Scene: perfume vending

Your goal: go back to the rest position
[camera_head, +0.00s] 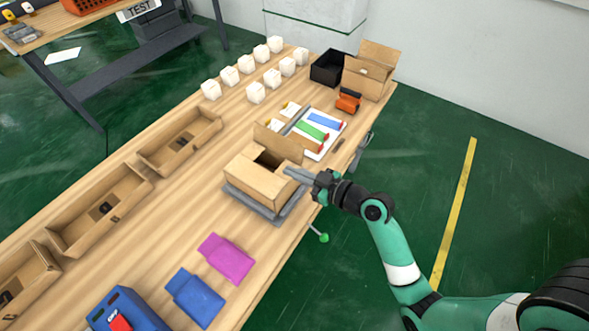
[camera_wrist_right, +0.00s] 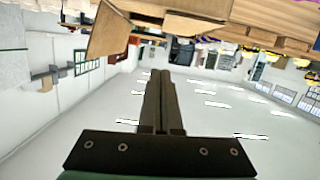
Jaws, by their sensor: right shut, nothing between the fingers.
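My right gripper (camera_head: 290,172) reaches in from the right in the head view, its fingertips beside the upper edge of an open cardboard box (camera_head: 259,183). The fingers are closed together with nothing between them. Whether the fingertips touch the box I cannot tell. The box stands on a grey platform (camera_head: 233,193) at the table's right edge, with a flap raised. My left gripper is not in view.
The wooden table (camera_head: 200,185) holds a blue bag (camera_head: 194,297), a magenta bag (camera_head: 226,258), several white cubes (camera_head: 246,64), a black bin (camera_head: 328,68) and another open carton (camera_head: 370,72). Green floor on the right is clear.

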